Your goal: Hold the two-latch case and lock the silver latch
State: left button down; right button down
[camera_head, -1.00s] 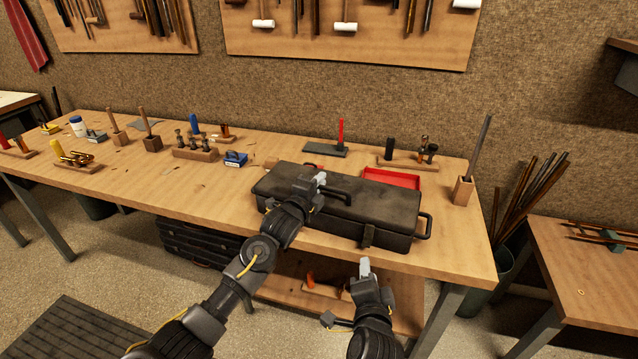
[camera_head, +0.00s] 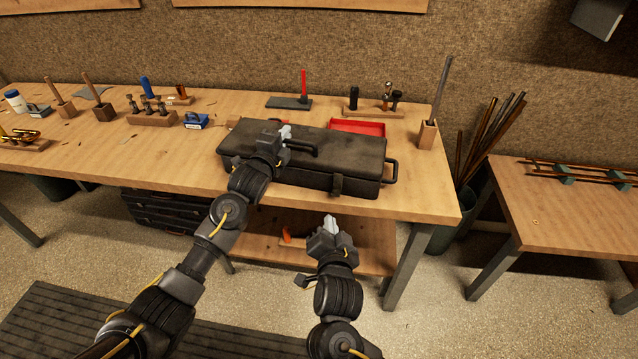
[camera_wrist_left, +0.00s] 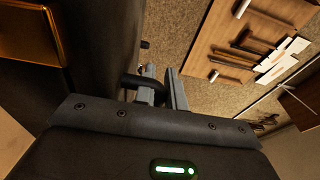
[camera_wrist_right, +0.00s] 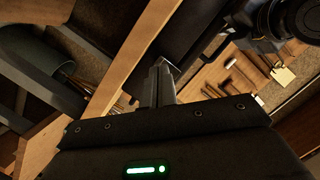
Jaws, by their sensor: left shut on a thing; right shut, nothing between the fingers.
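The closed black case (camera_head: 260,165) lies on the workbench, with a dark handle (camera_head: 303,149) on its lid. My left gripper (camera_head: 286,133) is shut on the lid handle near its left end; its fingers and part of the handle (camera_wrist_left: 130,80) show in the left wrist view. A dark latch (camera_head: 337,184) hangs on the case's front, right of the middle. A gold-coloured part (camera_wrist_left: 28,30) shows large in the left wrist view. No latch looks clearly silver; the left front is behind my left arm. My right gripper (camera_head: 331,224) is shut and empty, in front of and below the latch, apart from the case.
A red tray (camera_head: 358,126) stands behind the case. A wooden block with a dark rod (camera_head: 428,133) stands near the bench's right end. Tool stands (camera_head: 152,117) and a blue box (camera_head: 196,121) are to the left. The bench's front edge runs between my right gripper and the case.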

jog(key=a+n, duration=0.1)
jog(key=n, duration=0.8)
jog(key=a+n+t, duration=0.1)
jog(key=n, duration=0.8)
jog(key=a+n+t, duration=0.1)
jog(key=n, duration=0.7)
jog(key=shift+w+a+f+n+y, duration=0.25)
jog(key=shift+w+a+n+y, duration=0.05)
jog(key=shift+w+n+y, duration=0.1)
